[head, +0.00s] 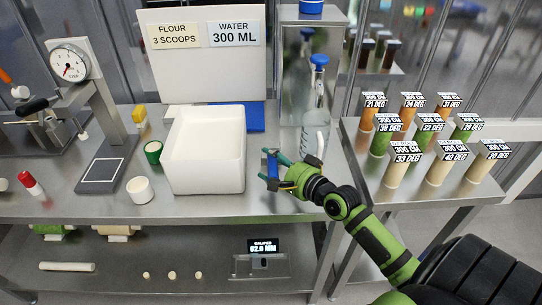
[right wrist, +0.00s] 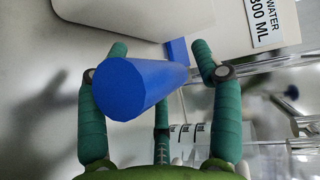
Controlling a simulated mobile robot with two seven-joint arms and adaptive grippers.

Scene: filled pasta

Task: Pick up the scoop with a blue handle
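The scoop's blue handle (right wrist: 140,88) sticks out between the fingers of my right gripper (right wrist: 155,75) in the right wrist view. The left finger is close to the handle, and a small gap shows at the right finger. I cannot tell whether any finger touches it. In the head view the right gripper (head: 275,168) is just right of the white bin, with the blue handle (head: 271,163) between its fingers. The scoop's bowl is hidden. The left gripper is not in view.
A white bin (head: 206,185) stands left of the right gripper. A clear bottle with a blue cap (head: 319,60) stands behind it. A scale with a dial (head: 70,63), a white cup (head: 140,189) and a green roll (head: 153,152) are farther left. A side table (head: 440,195) holds several labelled cylinders.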

